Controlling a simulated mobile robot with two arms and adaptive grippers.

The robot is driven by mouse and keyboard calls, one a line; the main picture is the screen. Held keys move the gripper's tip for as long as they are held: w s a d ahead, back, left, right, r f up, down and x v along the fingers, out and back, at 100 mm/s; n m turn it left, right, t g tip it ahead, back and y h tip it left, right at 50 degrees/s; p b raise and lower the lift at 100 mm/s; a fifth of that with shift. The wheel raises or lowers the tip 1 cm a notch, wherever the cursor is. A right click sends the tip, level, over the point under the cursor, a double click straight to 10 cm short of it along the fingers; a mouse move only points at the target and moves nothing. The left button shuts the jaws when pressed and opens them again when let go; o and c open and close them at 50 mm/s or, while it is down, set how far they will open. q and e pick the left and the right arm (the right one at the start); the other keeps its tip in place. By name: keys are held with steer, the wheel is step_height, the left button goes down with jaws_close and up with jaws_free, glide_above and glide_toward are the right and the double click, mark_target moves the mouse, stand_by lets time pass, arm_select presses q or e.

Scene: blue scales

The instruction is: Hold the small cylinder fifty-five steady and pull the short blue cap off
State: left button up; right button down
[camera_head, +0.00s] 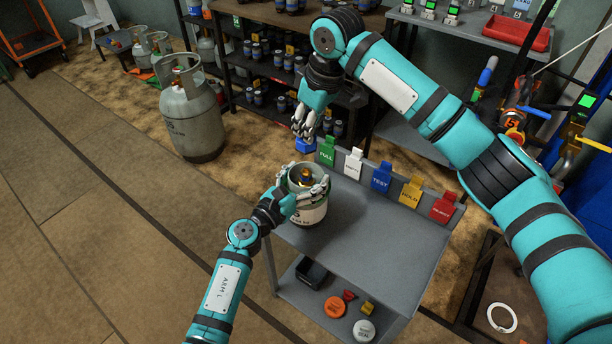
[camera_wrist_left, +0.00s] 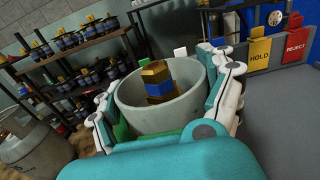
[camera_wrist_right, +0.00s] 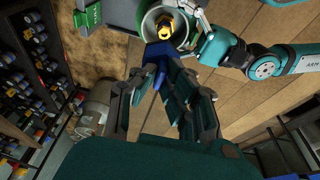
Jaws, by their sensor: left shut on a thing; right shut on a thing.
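The small cylinder (camera_head: 310,214) is grey-white with an open collar and stands upright on the grey cart. My left gripper (camera_head: 306,189) is shut around it, fingers on both sides of the collar; the collar (camera_wrist_left: 135,119) fills the middle of the left wrist view. Inside it, a brass valve (camera_wrist_left: 155,75) with a blue band shows. My right gripper (camera_head: 306,128) is above and behind the cylinder, shut on the short blue cap (camera_head: 305,146). The cap looks apart from the valve. In the right wrist view the blue cap (camera_wrist_right: 158,52) is partly hidden by the fingers.
Coloured tags, including a green one (camera_head: 327,151) and a red one (camera_head: 444,208), line the cart's back edge. The cart top (camera_head: 365,235) is clear right of the cylinder. A large grey cylinder (camera_head: 190,115) stands on the floor at left. Loaded shelves (camera_head: 262,72) are behind.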

arm_select(q)
steer(key=o, duration=1.6)
steer(key=v, duration=1.2)
steer(key=shift+f, duration=0.1)
arm_select(e)
steer(key=shift+d, duration=0.1)
